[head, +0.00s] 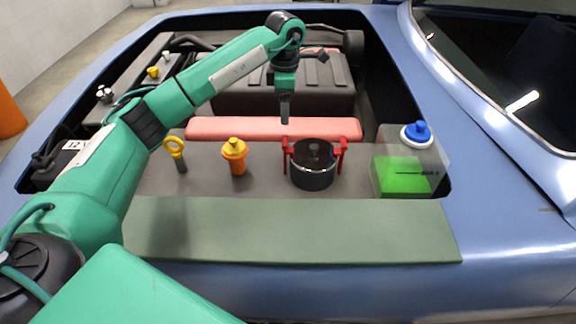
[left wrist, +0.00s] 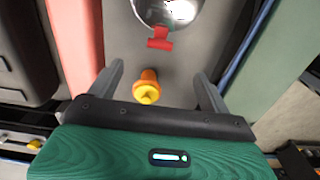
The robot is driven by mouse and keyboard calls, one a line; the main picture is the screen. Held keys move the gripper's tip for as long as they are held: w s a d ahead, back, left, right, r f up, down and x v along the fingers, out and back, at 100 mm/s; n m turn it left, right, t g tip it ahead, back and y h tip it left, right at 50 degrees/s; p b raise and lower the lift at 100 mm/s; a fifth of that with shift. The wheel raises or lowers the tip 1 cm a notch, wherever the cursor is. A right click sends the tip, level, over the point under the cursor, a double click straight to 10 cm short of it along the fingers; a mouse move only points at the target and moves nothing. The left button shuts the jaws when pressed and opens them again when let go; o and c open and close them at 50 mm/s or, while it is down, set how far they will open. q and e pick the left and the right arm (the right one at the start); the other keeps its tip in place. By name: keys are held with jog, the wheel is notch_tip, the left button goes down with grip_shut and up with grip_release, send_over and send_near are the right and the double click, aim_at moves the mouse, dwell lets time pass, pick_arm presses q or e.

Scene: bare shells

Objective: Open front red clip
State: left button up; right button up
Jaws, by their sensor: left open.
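A black round pot-like housing (head: 314,176) with a dark lid stands in the engine bay. It has a red clip on its left (head: 288,155) and another red clip on its right (head: 341,154); both look upright against its sides. My left gripper (head: 285,119) points down, open and empty, above and behind the left clip in the head view. In the left wrist view, the housing's shiny top (left wrist: 168,10) is cut off at the upper edge. One red clip (left wrist: 160,38) lies just beyond my open fingers (left wrist: 159,70). My right gripper is not in view.
An orange cap with a yellow top (head: 235,156) stands left of the housing; it also shows between my fingers in the left wrist view (left wrist: 148,89). A yellow ring dipstick (head: 175,148), a pink bar (head: 225,129) and a green-filled tank with blue cap (head: 404,176) surround it.

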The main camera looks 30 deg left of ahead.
aim_at(286, 152)
pick_arm(q)
notch_tip(286, 152, down, 3)
jog(key=shift+f+b, duration=0.1)
jog(key=shift+b, duration=0.8)
jog(key=shift+f, duration=0.4)
notch_tip(286, 152, down, 12)
jog(key=shift+f+p, duration=0.2)
jog(key=shift+p, duration=0.6)
jog(key=shift+f, duration=0.5)
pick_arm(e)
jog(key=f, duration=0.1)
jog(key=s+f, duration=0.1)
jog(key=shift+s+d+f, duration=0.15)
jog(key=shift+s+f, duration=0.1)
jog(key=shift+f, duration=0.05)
